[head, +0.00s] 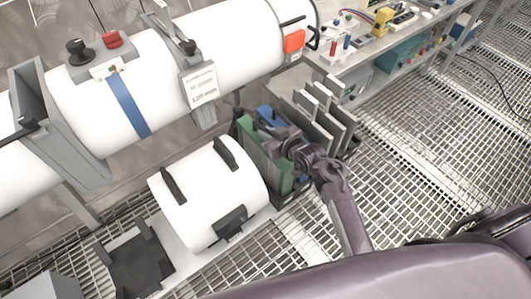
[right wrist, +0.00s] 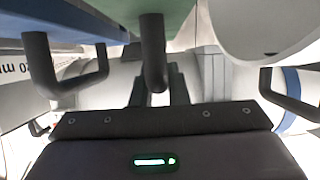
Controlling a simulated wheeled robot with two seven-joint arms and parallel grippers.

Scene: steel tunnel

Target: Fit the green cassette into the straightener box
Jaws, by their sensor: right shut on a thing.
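The green cassette (head: 256,148) stands upright beside the white drum in the head view. Its green face also shows at the top of the right wrist view (right wrist: 180,12), with a dark handle (right wrist: 152,55) hanging from it. My right gripper (head: 287,144) is at the cassette's upper right side, shut on it, apparently by the handle; its fingertips are hard to make out. A blue cassette (head: 268,117) stands close behind the green one. I cannot tell for certain which part is the straightener box. My left gripper is not in view.
A white drum with black handles (head: 205,195) lies left of the green cassette. Several grey plates (head: 322,118) stand close on the right. The large white tunnel tube (head: 150,85) runs behind. A bench (head: 385,45) with instruments is at the upper right. Grating floor is open at right.

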